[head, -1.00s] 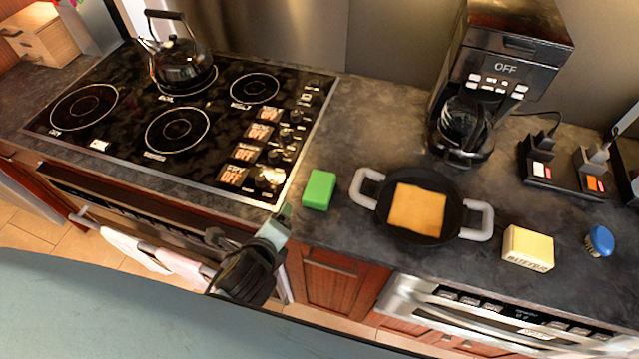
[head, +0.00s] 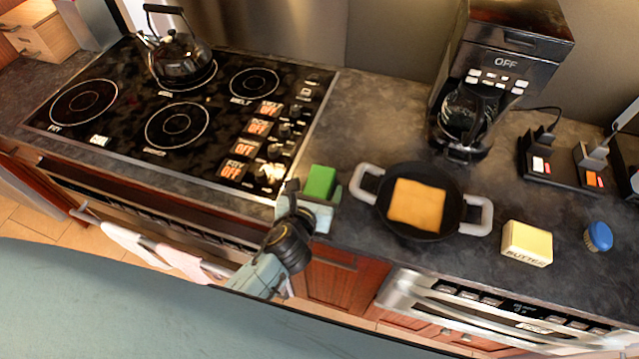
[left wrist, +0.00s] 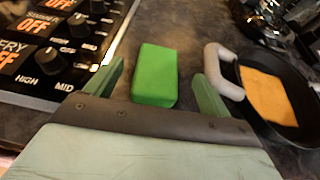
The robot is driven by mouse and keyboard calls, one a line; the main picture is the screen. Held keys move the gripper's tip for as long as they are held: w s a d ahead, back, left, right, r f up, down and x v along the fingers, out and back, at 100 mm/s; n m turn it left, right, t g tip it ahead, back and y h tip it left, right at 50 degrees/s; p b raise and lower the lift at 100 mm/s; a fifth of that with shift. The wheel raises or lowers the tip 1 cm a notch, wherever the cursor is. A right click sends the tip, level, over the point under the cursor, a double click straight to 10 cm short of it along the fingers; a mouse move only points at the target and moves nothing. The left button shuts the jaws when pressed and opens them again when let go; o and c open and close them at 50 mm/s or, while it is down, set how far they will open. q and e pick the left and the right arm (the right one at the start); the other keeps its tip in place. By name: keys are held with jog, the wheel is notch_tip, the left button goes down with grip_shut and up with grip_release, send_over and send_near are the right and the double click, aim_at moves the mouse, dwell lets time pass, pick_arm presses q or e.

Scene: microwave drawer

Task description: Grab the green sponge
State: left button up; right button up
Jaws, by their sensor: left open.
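The green sponge (head: 320,183) lies on the dark counter between the stove and the black pan. My left gripper (head: 314,191) is at the near side of the sponge, and its palm hides the sponge's near part in the head view. In the left wrist view the sponge (left wrist: 155,75) lies ahead of the palm, in line with the gap between the two green fingers (left wrist: 156,84). The fingers are open, one to each side, with visible space between them and the sponge. My right gripper is not in view.
The pan (head: 422,203) with white handles and an orange slice stands close to the sponge's right. The stove (head: 180,110) with its knobs is to the left. A coffee maker (head: 500,75), butter block (head: 527,244) and blue brush (head: 598,236) are further right.

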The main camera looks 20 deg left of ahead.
aim_at(320, 179)
pick_arm(q)
jog(key=shift+b+x, duration=0.35)
jog(key=shift+x, duration=2.4)
jog(key=shift+s+f, duration=0.1)
jog(key=c, duration=1)
notch_tip(320, 179, up, 10)
jog(key=p, duration=0.3)
jog(key=shift+c, duration=0.3)
